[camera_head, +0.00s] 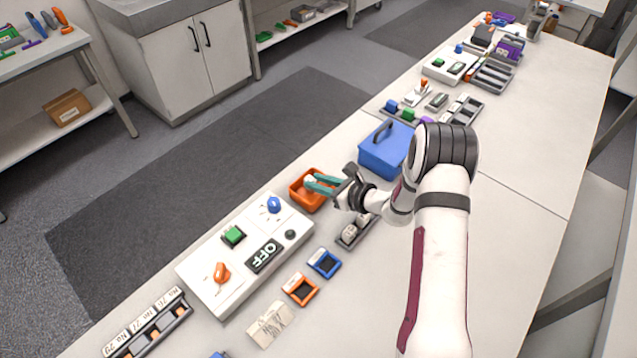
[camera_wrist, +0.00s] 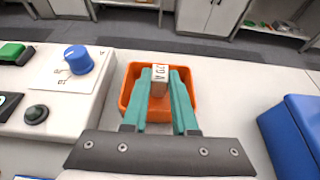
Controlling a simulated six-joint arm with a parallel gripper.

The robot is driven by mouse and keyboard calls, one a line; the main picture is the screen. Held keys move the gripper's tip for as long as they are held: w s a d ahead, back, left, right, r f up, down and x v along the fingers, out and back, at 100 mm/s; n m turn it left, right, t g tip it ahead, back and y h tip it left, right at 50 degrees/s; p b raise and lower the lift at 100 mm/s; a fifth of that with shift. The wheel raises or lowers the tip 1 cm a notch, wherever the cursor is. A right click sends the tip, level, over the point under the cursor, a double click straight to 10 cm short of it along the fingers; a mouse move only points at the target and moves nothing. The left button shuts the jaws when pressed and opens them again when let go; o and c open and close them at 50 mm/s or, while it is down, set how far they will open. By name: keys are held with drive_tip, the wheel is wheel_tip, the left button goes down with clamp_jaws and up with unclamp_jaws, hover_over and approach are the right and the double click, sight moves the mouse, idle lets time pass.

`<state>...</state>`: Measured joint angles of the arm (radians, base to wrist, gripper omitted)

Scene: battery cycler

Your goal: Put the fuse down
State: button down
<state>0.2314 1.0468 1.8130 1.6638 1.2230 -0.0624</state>
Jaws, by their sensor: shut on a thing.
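The fuse is a small white block marked "20 A" (camera_wrist: 160,77), held between my teal fingertips. My gripper (camera_wrist: 162,90) is shut on it, and the two fingers stand a block's width apart. In the head view my gripper (camera_head: 321,183) is over the orange bin (camera_head: 298,197). The bin also shows in the wrist view (camera_wrist: 205,80), around and below the fingers. The fuse is above or within the bin's opening; I cannot tell how close it is to the floor. The lower part of the fuse is hidden by the fingers.
The white cycler panel (camera_head: 203,272), with a blue knob (camera_head: 274,205), green switch and "OFF" display, stands left of the bin. A blue box with a handle (camera_head: 372,163) stands to its right. A grey tray (camera_head: 345,243) with white blocks lies just below my gripper.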

drive_tip(key=shift+f, duration=0.3)
drive_tip(key=c, duration=0.7)
unclamp_jaws()
drive_tip(key=shift+f, duration=0.1)
